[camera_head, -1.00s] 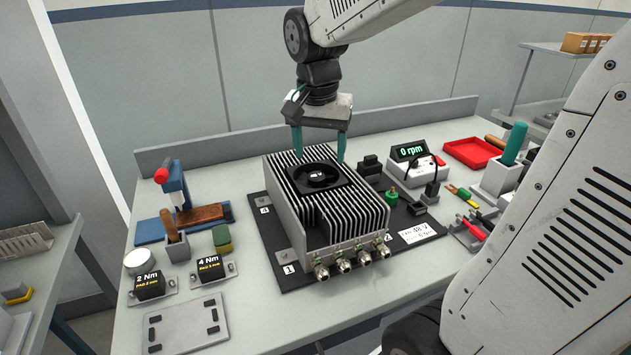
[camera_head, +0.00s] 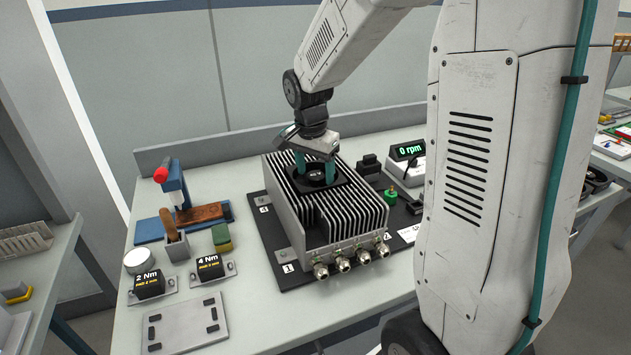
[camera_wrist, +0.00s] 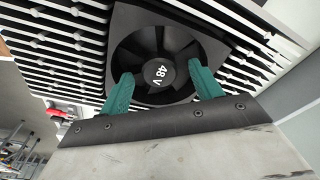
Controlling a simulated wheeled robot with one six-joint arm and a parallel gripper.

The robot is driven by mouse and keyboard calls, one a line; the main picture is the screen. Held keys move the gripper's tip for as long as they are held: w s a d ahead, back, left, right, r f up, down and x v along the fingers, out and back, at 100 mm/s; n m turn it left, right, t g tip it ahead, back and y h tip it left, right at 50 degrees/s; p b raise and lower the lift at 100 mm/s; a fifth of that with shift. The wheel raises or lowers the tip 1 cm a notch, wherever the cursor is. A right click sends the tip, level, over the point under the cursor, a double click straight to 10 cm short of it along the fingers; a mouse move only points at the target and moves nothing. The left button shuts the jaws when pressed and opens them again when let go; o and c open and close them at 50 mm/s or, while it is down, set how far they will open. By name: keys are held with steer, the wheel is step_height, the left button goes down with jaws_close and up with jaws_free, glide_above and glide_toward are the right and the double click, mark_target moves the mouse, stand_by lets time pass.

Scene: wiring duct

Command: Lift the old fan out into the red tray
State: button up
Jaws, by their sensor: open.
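The old fan (camera_head: 315,178) is a black square fan set in the top of the finned heatsink housing (camera_head: 345,213). In the wrist view the fan (camera_wrist: 158,73) shows a round hub marked 48 V. My gripper (camera_head: 315,172) is right over the fan, with its teal fingers pointing down at it. In the wrist view the two fingertips (camera_wrist: 158,75) are apart, one on each side of the hub, over the fan opening. I cannot tell whether they touch the fan. The red tray is hidden behind my arm in the head view.
The housing sits on a black base plate (camera_head: 268,235) with metal connectors (camera_head: 342,264) at its front. The 0 rpm meter (camera_head: 408,152) stands behind right. A blue press (camera_head: 178,190) and two torque drivers' blocks (camera_head: 150,283) are at left. A grey plate (camera_head: 185,325) lies at the front left.

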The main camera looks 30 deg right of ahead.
steer(key=c, duration=0.9)
steer(key=shift+c, duration=0.2)
step_height(320, 180, up, 10)
steer(key=shift+r, duration=0.1)
step_height(320, 180, up, 6)
glide_above(315, 174)
steer(key=shift+s+a, duration=0.1)
stand_by(1.3)
stand_by(0.3)
